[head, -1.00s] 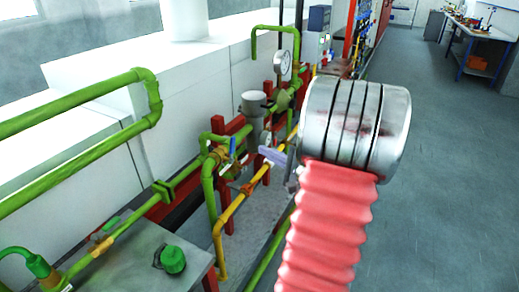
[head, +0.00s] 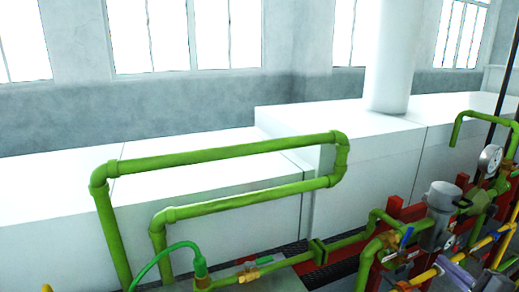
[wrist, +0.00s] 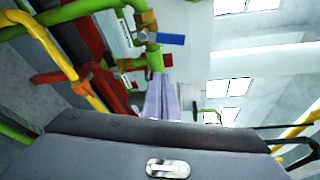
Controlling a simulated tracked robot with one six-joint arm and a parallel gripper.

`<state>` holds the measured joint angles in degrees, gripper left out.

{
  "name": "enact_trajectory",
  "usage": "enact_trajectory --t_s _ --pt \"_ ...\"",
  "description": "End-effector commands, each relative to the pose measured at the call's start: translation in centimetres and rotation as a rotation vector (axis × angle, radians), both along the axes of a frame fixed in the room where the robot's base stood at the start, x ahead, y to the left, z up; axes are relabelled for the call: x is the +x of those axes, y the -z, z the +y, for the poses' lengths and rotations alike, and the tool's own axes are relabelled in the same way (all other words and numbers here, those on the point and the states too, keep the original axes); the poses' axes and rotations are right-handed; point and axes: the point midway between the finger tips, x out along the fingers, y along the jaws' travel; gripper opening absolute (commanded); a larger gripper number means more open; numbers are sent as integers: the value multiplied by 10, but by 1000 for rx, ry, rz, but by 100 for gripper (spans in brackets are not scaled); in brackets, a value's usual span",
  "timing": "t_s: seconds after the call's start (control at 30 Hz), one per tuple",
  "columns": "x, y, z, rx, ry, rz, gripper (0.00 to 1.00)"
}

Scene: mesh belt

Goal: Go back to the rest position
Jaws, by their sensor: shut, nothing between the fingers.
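My gripper (wrist: 161,80) shows in the wrist view as pale lavender fingers beyond the dark grey gripper body. The fingers are together with nothing between them. In the head view only the lavender tip part of my gripper (head: 452,272) shows at the bottom right, in front of the pipework; the rest of the arm is out of frame. In the wrist view the fingers appear near a green pipe with a blue-handled valve (wrist: 171,39); I cannot tell whether they touch it.
Green pipes (head: 220,152) loop across the left and middle. A pressure gauge (head: 490,158), a grey cylinder (head: 443,195) and red posts (head: 394,206) stand at the right. A yellow pipe (wrist: 52,55) runs at the left of the wrist view. White casings (head: 370,150) stand behind.

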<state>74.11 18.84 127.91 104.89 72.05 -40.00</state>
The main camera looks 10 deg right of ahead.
Motion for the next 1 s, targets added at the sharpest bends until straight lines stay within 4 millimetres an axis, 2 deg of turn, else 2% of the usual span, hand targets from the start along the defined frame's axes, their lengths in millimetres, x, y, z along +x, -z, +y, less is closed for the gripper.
enact_trajectory --t_s 0.2,0.27,0.4,0.57,0.8,1.0 --pt "-10 41 46 104 -131 164 0" --pt "-13 48 62 117 -176 220 0" --pt "-17 60 109 112 -305 354 0" --pt "-24 67 162 58 -456 514 0" --pt "-44 70 230 -120 -672 752 0" --pt "-62 65 268 -331 -811 909 0"
